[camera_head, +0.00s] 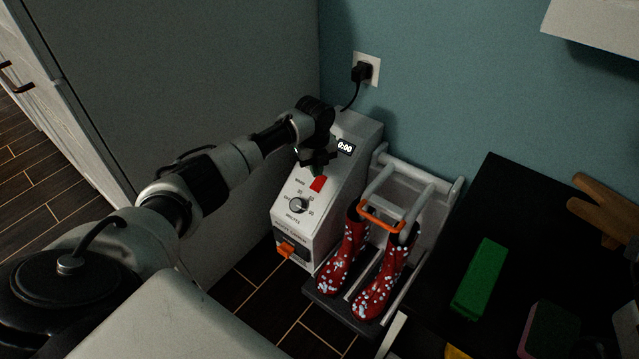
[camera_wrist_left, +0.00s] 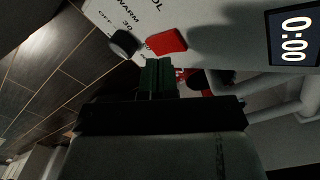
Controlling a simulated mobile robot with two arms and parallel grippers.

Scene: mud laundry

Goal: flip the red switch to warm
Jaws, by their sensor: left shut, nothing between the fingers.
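The red switch (camera_head: 318,183) is on the sloped front panel of the white boot dryer (camera_head: 352,136), above its round dial (camera_head: 297,205). In the left wrist view the red switch (camera_wrist_left: 167,42) is just beyond my fingertips, with the print "WARM" on one side and letters ending in "OL" on another. My left gripper (camera_head: 317,163) is over the panel just above the switch. Its dark green fingers (camera_wrist_left: 158,72) are together and empty. I cannot tell whether they touch the switch, or which way it is tipped. My right gripper is not in view.
The dryer's display (camera_head: 345,147) reads 0:00. A tall grey cabinet side (camera_head: 190,70) is close on the left. A dark table (camera_head: 490,205) is on the right.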

